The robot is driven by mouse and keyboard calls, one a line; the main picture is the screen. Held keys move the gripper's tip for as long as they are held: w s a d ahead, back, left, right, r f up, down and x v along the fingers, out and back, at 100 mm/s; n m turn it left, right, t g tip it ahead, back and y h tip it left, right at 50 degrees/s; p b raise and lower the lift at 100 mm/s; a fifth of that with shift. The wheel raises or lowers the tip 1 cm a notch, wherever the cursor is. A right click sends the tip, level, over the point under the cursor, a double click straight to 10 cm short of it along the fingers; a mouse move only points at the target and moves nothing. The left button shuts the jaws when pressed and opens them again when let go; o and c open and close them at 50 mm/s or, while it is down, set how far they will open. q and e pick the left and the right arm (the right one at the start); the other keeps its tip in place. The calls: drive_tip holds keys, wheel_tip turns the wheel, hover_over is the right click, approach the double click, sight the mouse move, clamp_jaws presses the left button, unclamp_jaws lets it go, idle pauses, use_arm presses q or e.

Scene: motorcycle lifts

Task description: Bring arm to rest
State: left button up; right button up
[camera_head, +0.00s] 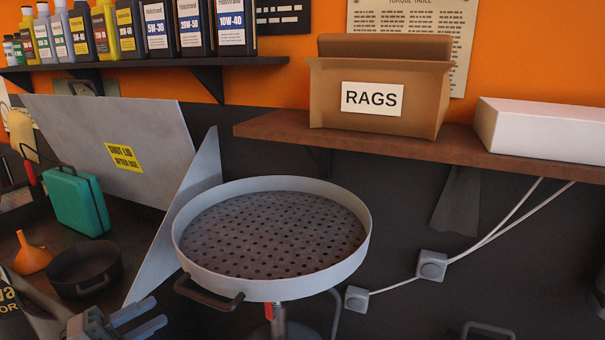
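My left gripper (140,318) shows at the bottom left of the head view, with two grey fingers pointing right. The fingers are apart with a gap between them, and nothing shows in the gap. It is in front of the workbench and to the lower left of the round drain pan (275,288), apart from it. My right gripper does not show in the view.
The perforated drain pan has a handle (208,292) facing me. A teal case (78,200), an orange funnel (32,255) and a black pan (85,268) sit at left beside a raised lid (110,140). A shelf holds a rags box (380,95).

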use_arm(q)
drive_tip(key=s+a+f+n+t+y, duration=0.1)
drive_tip(key=a+f+n+y, duration=0.1)
drive_tip(key=f+n+y, duration=0.7)
drive_tip(key=s+a+f+n+t+y, duration=0.1)
drive_tip(key=s+a+f+n+y, duration=0.1)
drive_tip(key=f+n+y, duration=0.7)
drive_tip(key=s+d+f+n+g+h, duration=0.1)
drive_tip(key=s+d+f+n+g, duration=0.3)
drive_tip(key=s, duration=0.5)
drive_tip(key=s+d+f+n+g, duration=0.2)
drive_tip(key=s+f+n+g, duration=0.3)
drive_tip(key=s+g, duration=0.3)
wheel_tip(320, 180, down, 34)
drive_tip(key=s+a+b, duration=0.2)
drive_tip(key=a, duration=0.1)
drive_tip(key=s+f+g+b, duration=0.1)
drive_tip(key=s+f, duration=1.6)
drive_tip(key=f, duration=0.1)
drive_tip(key=shift+s+a+f+n, duration=0.3)
drive_tip(key=shift+a+f+n, duration=0.05)
drive_tip(key=shift+f+n, duration=0.05)
